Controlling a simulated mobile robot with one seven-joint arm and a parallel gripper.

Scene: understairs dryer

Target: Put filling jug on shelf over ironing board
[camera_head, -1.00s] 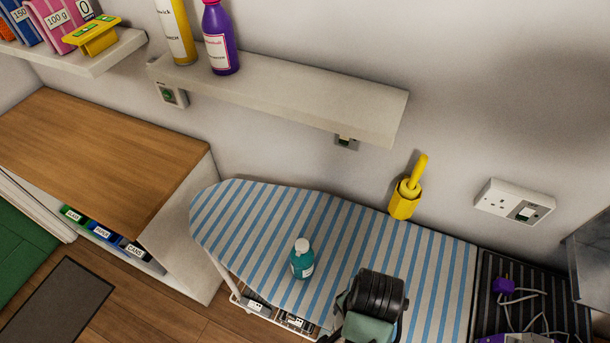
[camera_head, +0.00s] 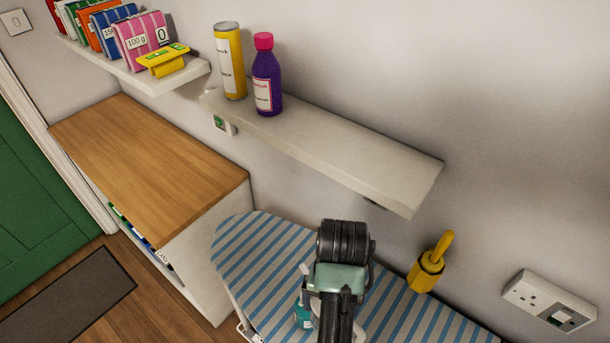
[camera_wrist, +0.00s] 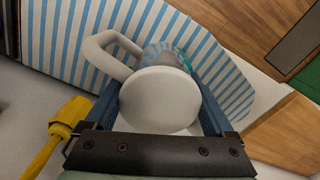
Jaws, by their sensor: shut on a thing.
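My gripper (camera_wrist: 160,98) is shut on the filling jug, one finger on each side. In the wrist view the filling jug (camera_wrist: 158,102) is whitish, with a loop handle (camera_wrist: 104,50) on the upper left. In the head view my arm hides most of the jug and the fingers; a pale part shows over the ironing board. The ironing board (camera_head: 245,262) has blue and white stripes. The shelf over it (camera_head: 345,160) is a pale plank on the wall, above and beyond my gripper. Its right part is bare.
A yellow can (camera_head: 230,62) and a purple bottle (camera_head: 267,78) stand at the shelf's left end. A yellow holder (camera_head: 427,268) is on the wall. A wooden-topped cabinet (camera_head: 150,150) stands at left.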

